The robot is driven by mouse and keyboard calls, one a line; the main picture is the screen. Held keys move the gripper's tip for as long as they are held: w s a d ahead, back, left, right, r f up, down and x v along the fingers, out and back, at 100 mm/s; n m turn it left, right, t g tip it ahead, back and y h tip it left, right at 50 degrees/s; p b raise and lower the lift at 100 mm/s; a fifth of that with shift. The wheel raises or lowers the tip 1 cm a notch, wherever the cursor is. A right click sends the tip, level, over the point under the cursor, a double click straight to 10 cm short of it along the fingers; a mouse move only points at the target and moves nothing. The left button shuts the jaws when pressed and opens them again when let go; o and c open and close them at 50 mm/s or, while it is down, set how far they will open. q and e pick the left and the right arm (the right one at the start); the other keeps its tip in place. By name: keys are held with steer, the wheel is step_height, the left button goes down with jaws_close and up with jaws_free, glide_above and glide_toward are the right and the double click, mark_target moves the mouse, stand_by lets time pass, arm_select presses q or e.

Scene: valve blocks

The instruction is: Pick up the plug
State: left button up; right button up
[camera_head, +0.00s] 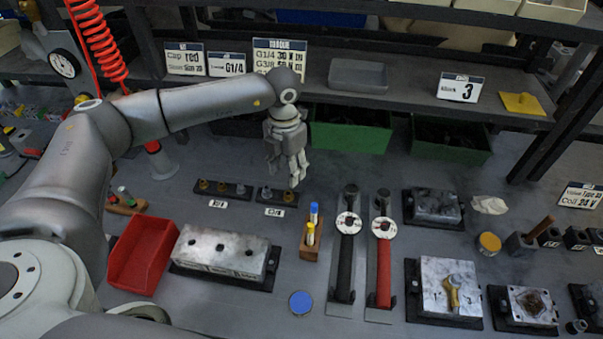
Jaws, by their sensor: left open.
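Small plugs stand upright in two black racks at mid-table. The left rack (230,194) holds brass-coloured and grey plugs, including a brass plug (203,184) and a grey plug (240,190). The right rack (277,200) holds a grey plug (266,193) and a brass-coloured plug (288,197). I cannot tell which one the task means. My left gripper (284,182) is open, pointing down just above and behind the right rack, with nothing seen between its fingers. Its fingers may hide part of the rack. My right gripper is out of view.
A red bin (142,252) and a metal block (222,250) stand in front of the racks. A wooden holder (310,243) with blue and yellow-capped tubes and two torque wrenches (345,260) stand to the right. Green bins (348,136) are behind, under a shelf.

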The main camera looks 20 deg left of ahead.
arm_select(q)
steer(key=p, duration=0.1)
glide_above(288, 193)
steer(key=f, duration=0.4)
steer(key=shift+s+d, duration=0.2)
steer(key=shift+s, duration=0.1)
steer(key=shift+f, duration=0.4)
steer(key=shift+f+p, duration=0.25)
steer(key=shift+p, duration=0.05)
steer(key=f, duration=0.1)
steer(key=f+p, duration=0.1)
steer(key=f, duration=0.2)
steer(key=shift+w+a+f+p, duration=0.15)
steer(key=shift+w+f+p, duration=0.1)
steer(key=shift+p, duration=0.1)
steer(key=shift+f, duration=0.2)
steer(key=shift+c, duration=0.7)
jaws_close()
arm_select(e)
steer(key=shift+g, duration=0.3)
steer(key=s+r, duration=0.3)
